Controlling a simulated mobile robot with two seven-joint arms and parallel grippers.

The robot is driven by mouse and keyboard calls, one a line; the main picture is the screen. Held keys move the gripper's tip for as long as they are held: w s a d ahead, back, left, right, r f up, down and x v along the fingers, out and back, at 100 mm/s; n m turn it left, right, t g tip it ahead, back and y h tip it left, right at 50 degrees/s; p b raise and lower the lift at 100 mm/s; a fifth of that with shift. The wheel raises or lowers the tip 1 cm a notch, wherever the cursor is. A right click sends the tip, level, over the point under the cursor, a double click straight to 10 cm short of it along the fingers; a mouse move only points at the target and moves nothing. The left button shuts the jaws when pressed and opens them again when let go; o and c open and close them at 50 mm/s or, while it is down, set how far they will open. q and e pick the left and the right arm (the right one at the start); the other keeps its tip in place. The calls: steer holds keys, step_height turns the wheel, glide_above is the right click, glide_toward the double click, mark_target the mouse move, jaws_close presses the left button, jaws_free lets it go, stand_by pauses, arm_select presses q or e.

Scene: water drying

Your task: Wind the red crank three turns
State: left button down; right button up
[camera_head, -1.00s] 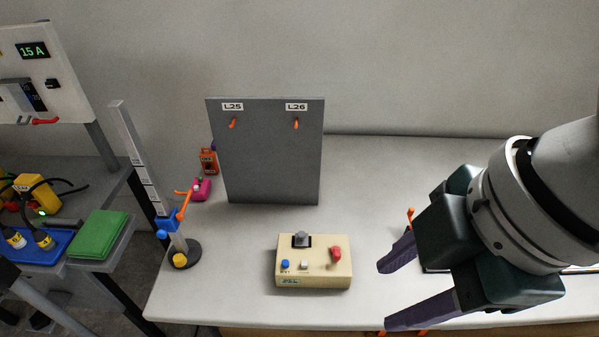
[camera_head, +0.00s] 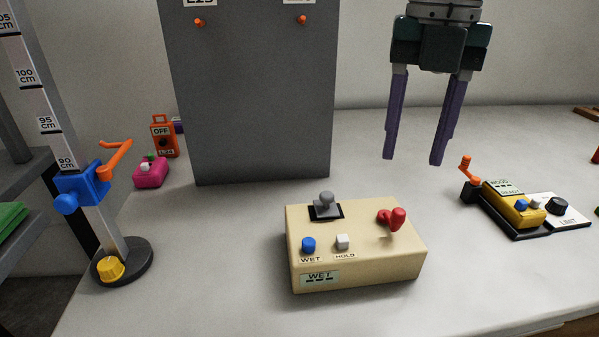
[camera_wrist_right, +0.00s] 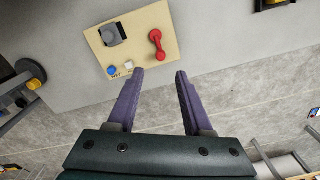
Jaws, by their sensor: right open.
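The red crank (camera_head: 391,218) sits on the top right of a beige box (camera_head: 357,272) on the table. It also shows in the right wrist view (camera_wrist_right: 157,45), beyond my fingertips. My left gripper is not in view.
A grey panel (camera_head: 255,100) with orange hooks stands behind the box. A stand with a blue clamp (camera_head: 83,187) and orange lever is at the left. A yellow device (camera_head: 514,205) with an orange crank (camera_head: 466,170) lies at the right. Table around the box is clear.

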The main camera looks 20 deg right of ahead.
mark_target(400, 211)
step_height(400, 211, down, 9)
steer(key=shift+s+f+b, duration=0.1)
steer(key=shift+f+b, duration=0.1)
steer(key=shift+b, duration=0.7)
jaws_close()
